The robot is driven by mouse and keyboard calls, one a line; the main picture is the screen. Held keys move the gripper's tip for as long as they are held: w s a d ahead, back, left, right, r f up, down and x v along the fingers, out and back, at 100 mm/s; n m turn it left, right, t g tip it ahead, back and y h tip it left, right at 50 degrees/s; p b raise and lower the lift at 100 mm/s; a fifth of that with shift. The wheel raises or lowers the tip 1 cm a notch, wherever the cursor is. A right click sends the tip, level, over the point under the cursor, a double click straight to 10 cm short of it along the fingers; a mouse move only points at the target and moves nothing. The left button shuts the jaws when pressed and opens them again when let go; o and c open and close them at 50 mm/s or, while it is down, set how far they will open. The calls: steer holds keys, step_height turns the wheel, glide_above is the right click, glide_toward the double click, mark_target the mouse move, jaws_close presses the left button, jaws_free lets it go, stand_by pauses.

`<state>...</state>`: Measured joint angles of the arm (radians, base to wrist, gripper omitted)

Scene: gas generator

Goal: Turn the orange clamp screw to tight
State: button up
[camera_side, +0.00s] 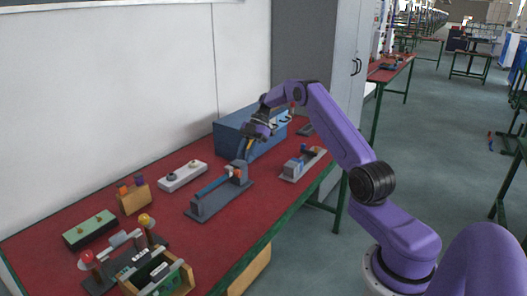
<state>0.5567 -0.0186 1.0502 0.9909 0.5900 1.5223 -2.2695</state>
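A dark grey clamp stand (207,206) with a blue tube (212,186) lying along it sits mid-table. A small orange part (237,173), which looks like the clamp screw, is at the stand's right end. My gripper (244,153) points down just above this right end, close to the orange part. Whether it touches the screw is too small to tell. The spread of its fingers is also too small to make out, and so is the screw's turned position.
A blue box (232,127) stands right behind my gripper. A grey device (301,165) is to the right. A white block (183,176), a wooden block (134,198) and several devices fill the left of the red table (243,228). Bare tabletop lies in front of the stand.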

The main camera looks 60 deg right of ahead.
steer(key=s+a+r, duration=0.3)
steer(key=s+r, duration=0.2)
steer(key=s, duration=0.4)
steer(key=shift+s+a+r, duration=0.2)
steer(key=shift+s+a, duration=0.05)
steer(key=shift+s, duration=0.05)
step_height(320, 180, up, 5)
steer(key=h, duration=0.8)
glide_above(238, 174)
steer(key=d, duration=0.1)
steer(key=f, duration=1.1)
steer(key=w+f, duration=0.1)
steer(key=f, duration=0.5)
steer(key=shift+d+f, duration=0.1)
steer(key=shift+f, duration=0.15)
steer(key=shift+c, duration=0.3)
jaws_close()
